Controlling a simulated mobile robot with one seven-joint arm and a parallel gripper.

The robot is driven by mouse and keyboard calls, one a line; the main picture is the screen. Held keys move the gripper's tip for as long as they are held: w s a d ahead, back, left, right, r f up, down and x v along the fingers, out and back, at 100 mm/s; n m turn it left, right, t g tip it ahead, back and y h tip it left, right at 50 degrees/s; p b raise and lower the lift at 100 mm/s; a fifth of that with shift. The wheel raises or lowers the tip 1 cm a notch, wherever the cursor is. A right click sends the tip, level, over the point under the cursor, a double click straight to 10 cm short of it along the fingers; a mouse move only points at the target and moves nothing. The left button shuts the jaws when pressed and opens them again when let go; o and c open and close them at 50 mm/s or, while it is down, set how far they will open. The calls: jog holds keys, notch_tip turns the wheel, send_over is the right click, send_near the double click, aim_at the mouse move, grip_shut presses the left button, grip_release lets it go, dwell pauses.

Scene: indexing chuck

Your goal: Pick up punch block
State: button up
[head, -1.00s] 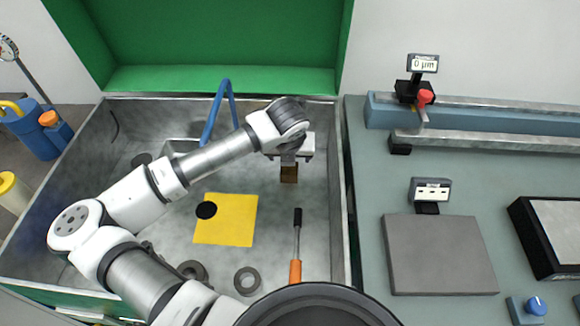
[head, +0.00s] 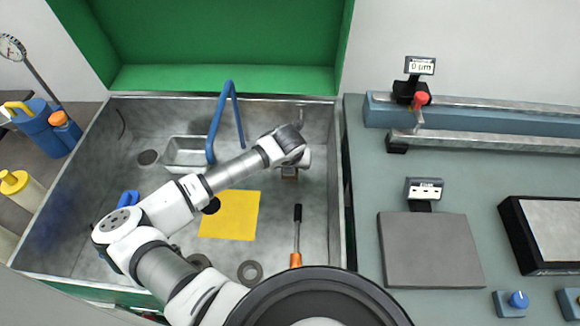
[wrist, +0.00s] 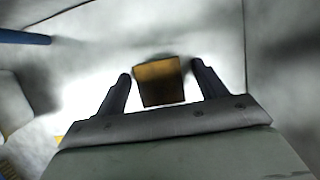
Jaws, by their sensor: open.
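The punch block appears to be the brown-gold block (head: 289,172) inside the grey metal bin, near its right side; my wrist hides most of it in the head view. In the wrist view the block (wrist: 160,82) shows between the two dark fingers of my gripper (wrist: 161,72). The gripper is open and holds nothing. I cannot tell exactly how far the fingertips reach down beside the block.
The bin's right wall (head: 341,180) is close to my gripper. A grey-green bench (head: 360,250) stands to the right.

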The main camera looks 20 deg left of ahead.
grip_shut()
jog(key=shift+r, duration=0.1)
jog(key=shift+w+r, duration=0.1)
jog(key=shift+r, duration=0.05)
dwell(0.3)
